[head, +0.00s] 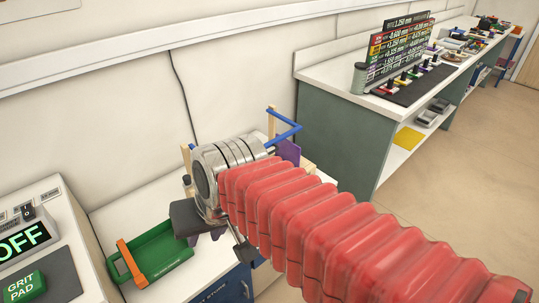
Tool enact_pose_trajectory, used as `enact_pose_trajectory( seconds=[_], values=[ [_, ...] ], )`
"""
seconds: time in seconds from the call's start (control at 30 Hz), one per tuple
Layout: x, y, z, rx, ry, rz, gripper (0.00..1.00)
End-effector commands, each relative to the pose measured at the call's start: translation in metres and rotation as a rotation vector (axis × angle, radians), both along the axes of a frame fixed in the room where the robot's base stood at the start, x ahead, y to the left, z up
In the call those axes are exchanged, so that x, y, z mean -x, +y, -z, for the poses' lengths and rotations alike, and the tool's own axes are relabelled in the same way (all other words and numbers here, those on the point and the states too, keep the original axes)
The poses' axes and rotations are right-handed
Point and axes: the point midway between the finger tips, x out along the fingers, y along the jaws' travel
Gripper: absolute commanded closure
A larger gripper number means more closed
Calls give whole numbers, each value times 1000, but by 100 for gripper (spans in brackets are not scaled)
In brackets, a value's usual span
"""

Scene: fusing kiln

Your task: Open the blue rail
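A blue rail (284,134) shows just beyond the wrist of my arm, by a pale wooden post (271,122). It is a thin bar with a bend at its right end. Its lower left part runs behind my silver wrist, so I cannot see all of it. My gripper (220,232) is below the wrist, nearer to me than the rail and to its lower left. Its dark parts show over the white worktop, apart from the rail in the picture. I see nothing held in it, but its fingers are too covered to judge their opening.
A green tray (178,254) with an orange handle lies on the white worktop (130,207), left of my gripper. A control box (38,232) reading OFF is at far left. A purple piece (289,151) is under the rail. A long cluttered bench (340,125) stands at right; floor there is clear.

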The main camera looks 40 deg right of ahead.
Motion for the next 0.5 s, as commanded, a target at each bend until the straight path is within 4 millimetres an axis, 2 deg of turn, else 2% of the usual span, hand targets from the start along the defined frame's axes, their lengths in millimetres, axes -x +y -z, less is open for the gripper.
enact_pose_trajectory(
  seconds=[0.27,0.5],
  values=[
    [-36,0,16,-329,159,421,72],
    [-75,-10,27,-617,297,800,72]
  ],
)
